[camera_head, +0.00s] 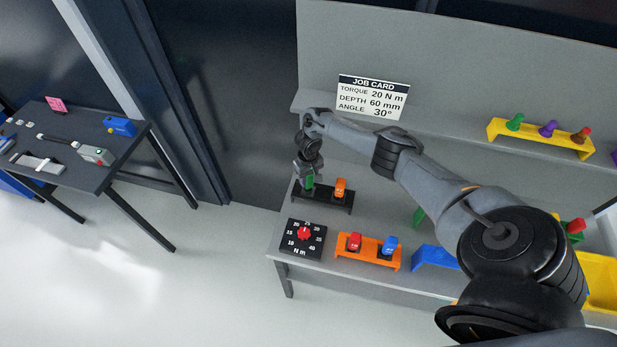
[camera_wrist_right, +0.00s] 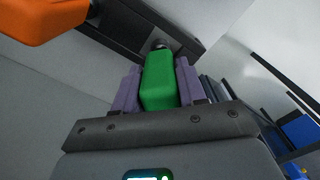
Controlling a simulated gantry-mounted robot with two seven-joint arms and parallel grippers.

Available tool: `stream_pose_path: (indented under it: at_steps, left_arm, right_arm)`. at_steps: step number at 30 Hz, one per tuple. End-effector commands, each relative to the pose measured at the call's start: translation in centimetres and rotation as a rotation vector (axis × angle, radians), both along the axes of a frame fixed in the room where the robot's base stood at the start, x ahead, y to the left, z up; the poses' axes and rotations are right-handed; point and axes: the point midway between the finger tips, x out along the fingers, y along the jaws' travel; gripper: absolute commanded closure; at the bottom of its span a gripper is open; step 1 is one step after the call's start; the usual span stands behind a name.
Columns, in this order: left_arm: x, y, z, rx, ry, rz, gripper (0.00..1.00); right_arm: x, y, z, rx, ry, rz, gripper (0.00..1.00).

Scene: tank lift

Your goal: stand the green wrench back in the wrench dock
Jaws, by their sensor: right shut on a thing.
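The green wrench (camera_head: 309,181) is at the left end of the black wrench dock (camera_head: 327,200) in the head view. My right gripper (camera_head: 308,176) is shut on its handle from above. In the right wrist view the green handle (camera_wrist_right: 159,82) sits between the two purple-grey finger pads of the right gripper (camera_wrist_right: 158,92). A short metal shaft shows past the handle, against the dark dock (camera_wrist_right: 125,22); how deep it sits is hidden. An orange-handled wrench (camera_head: 340,187) stands upright in the dock's right part. My left gripper is not in view.
A torque dial (camera_head: 303,239) and an orange holder (camera_head: 368,254) with red and blue handles stand in front of the dock. A yellow rack (camera_head: 540,139) is on the shelf at the right. A job card (camera_head: 373,97) stands behind. A side table (camera_head: 85,175) is at the far left.

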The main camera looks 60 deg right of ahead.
Motion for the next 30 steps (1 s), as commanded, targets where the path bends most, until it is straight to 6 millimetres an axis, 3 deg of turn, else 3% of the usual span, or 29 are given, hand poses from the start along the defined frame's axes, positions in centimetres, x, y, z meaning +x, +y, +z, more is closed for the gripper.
stream_pose_path:
  at_steps: [30]
  left_arm:
    - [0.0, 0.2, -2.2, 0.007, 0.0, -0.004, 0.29]
  right_arm:
    - [0.0, 0.0, -3.1, 0.0, -0.001, -0.001, 1.0]
